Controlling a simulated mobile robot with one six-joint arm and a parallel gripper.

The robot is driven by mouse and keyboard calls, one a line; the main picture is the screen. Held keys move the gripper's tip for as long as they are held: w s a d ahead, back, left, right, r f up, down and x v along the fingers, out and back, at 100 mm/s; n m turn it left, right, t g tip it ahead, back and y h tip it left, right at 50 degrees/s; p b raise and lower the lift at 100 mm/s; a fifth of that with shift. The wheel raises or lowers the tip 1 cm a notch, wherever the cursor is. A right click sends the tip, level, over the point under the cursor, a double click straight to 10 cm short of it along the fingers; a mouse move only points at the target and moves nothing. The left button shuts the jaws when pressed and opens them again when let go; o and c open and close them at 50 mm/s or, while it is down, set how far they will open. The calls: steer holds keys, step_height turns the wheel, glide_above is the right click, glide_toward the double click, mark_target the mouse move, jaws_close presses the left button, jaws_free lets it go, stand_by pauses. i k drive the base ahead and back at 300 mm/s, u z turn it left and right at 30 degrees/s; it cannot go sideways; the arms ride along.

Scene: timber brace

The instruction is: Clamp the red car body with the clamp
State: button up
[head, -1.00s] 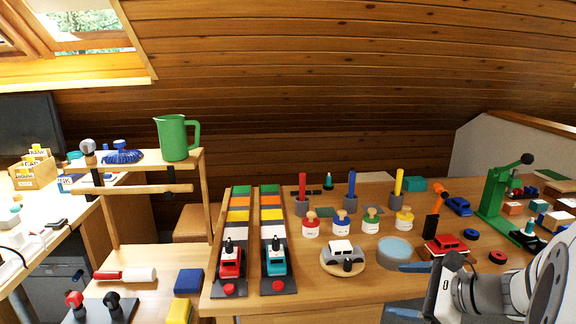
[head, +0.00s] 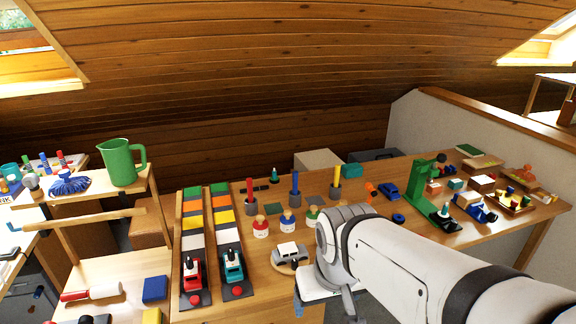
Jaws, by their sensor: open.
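The clamp's orange handle (head: 370,190) shows on the bench just above my arm in the head view. Its lower black part is hidden behind my arm. The red car body is not visible now; my arm covers the area right of the white car where it stood earlier. My gripper (head: 299,308) is low in the picture, in front of the bench's near edge, mostly hidden by my own wrist. Only a blue fingertip part shows. It is open, with nothing seen in it.
A white car (head: 290,253) on a round wooden base stands left of my wrist. Several small pots with knobs stand behind it. A blue car (head: 388,191), a blue wheel (head: 398,218) and a green press (head: 424,190) stand right of the clamp. Two coloured tracks lie at left.

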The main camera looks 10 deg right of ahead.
mark_target(368, 186)
steer(key=z, duration=0.45)
steer(key=k, duration=0.35)
steer(key=z, duration=0.8)
steer(key=i, duration=1.15)
steer(key=u, duration=0.25)
